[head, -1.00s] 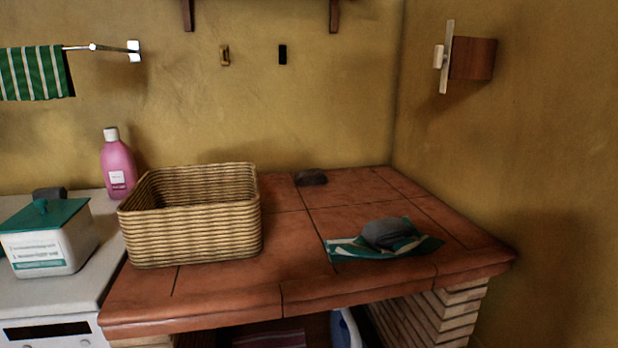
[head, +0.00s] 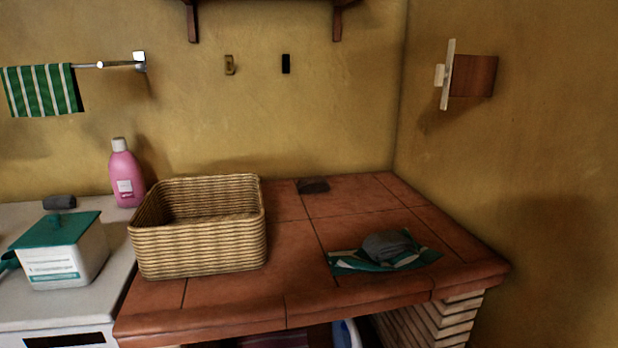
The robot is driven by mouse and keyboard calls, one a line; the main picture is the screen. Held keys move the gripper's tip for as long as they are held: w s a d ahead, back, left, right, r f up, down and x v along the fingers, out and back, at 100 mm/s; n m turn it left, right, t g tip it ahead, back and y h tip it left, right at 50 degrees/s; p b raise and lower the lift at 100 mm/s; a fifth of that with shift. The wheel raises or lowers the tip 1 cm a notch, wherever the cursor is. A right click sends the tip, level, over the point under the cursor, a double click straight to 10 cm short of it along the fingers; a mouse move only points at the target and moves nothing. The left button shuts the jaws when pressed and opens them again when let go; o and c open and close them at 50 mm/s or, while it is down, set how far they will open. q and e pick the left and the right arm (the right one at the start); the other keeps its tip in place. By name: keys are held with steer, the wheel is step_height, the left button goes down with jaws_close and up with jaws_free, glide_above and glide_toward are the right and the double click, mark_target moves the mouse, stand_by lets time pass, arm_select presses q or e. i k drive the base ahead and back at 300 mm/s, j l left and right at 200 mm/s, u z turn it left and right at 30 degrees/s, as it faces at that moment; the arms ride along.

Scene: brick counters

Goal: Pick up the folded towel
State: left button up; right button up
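A green and white striped cloth (head: 345,263) lies on the right part of the tiled counter, with a rounded grey lump (head: 388,245) resting on top of it. The lump hides the cloth's middle, and I cannot tell how the cloth is folded. Another green and white striped towel (head: 42,90) hangs over a wall rail at the upper left. Neither of my grippers is in view.
A wicker basket (head: 200,245) stands on the tiled counter (head: 300,260), left of the cloth. A small dark object (head: 313,187) lies at the back. A pink bottle (head: 124,175) and a white box with a green lid (head: 62,265) stand on the left. Bare tiles surround the cloth.

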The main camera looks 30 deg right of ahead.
mark_target(319, 183)
steer(key=l+u, duration=0.1)
steer(key=u, duration=0.4)
steer(key=l+u, duration=0.1)
steer(key=u, duration=0.35)
steer(key=l+u, duration=0.1)
steer(key=u, duration=0.4)
steer(key=l+u, duration=0.1)
steer(key=u, duration=0.4)
steer(key=l+u, duration=0.1)
steer(key=u, duration=0.85)
steer(key=k+l+u, duration=0.1)
steer(key=u, duration=0.4)
steer(key=k, duration=0.1)
steer(key=k+l+z, duration=0.1)
steer(key=z, duration=1)
